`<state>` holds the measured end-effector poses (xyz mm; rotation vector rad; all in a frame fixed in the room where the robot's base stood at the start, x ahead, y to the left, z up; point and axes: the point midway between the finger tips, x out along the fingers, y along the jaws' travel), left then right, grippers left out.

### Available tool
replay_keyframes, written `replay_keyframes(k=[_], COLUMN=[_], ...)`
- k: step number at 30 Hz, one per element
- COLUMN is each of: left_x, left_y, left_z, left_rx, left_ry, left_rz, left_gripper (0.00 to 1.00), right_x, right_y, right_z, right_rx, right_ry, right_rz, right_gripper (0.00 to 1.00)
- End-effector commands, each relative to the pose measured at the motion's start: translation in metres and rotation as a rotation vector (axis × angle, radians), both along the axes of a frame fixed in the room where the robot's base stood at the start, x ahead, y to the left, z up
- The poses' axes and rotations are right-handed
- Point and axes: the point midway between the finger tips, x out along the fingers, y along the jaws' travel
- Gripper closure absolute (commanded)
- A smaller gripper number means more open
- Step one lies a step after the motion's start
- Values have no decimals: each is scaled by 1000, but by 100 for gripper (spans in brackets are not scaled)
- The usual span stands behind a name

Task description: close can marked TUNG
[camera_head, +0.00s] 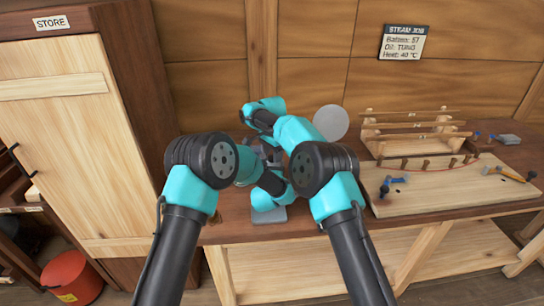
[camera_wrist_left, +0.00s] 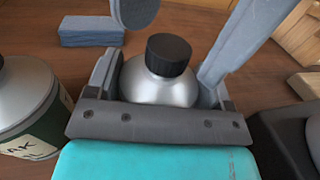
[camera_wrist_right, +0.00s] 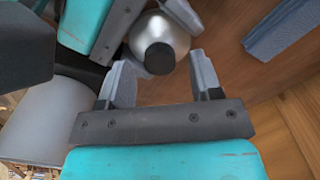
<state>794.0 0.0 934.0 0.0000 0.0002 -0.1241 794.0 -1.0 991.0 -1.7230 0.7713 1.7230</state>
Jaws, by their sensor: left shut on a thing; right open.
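A silver can (camera_wrist_left: 158,90) with a black cap (camera_wrist_left: 169,54) stands between the fingers of my left gripper (camera_wrist_left: 160,86), which is shut on it. Its label is hidden, so I cannot read its name. In the right wrist view the same can (camera_wrist_right: 165,28) shows with its cap (camera_wrist_right: 160,58) just beyond my right gripper (camera_wrist_right: 162,82), which is open and empty. The cap sits on the can's top; I cannot tell whether it is tight. In the head view my arms hide the can.
A second can (camera_wrist_left: 25,100) with a green and white label, partly cut off, stands left of the held one. A blue-grey block (camera_wrist_left: 90,31) lies on the bench. A sign (camera_head: 404,42) reads Oil: TUNG. A pegged board (camera_head: 440,187) and rack (camera_head: 415,132) stand right.

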Motion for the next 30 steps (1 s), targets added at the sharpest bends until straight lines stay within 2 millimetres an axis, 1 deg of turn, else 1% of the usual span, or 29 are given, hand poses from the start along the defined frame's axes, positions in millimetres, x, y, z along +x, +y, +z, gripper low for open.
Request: replay_keyframes(k=[1, 6, 9, 16, 17, 21, 23, 26, 30], left_x=[0, 0, 0, 0, 0, 0, 0, 0, 0], left_y=[0, 0, 0, 0, 0, 0, 0, 0, 0], left_z=[0, 0, 0, 0, 0, 0, 0, 0, 0], left_rx=[0, 0, 0, 0, 0, 0, 0, 0, 0], left_ry=[-1, -1, -1, -1, -1, -1, -1, -1, -1], left_rz=[0, 0, 0, 0, 0, 0, 0, 0, 0], left_gripper=[92, 92, 92, 92, 92, 92, 92, 92, 92], right_x=[0, 0, 0, 0, 0, 0, 0, 0, 0], right_y=[0, 0, 0, 0, 0, 0, 0, 0, 0], right_z=[7, 26, 32, 34, 34, 34, 34, 36, 38], right_rx=[1, 1, 1, 0, 0, 0, 0, 0, 1], right_ry=[-3, -2, -1, 0, 0, 0, 0, 0, -1], right_rz=[-1, -1, 0, 0, 0, 13, 30, 88, 224], right_gripper=[41, 41, 41, 41, 42, 54, 54, 54, 54])
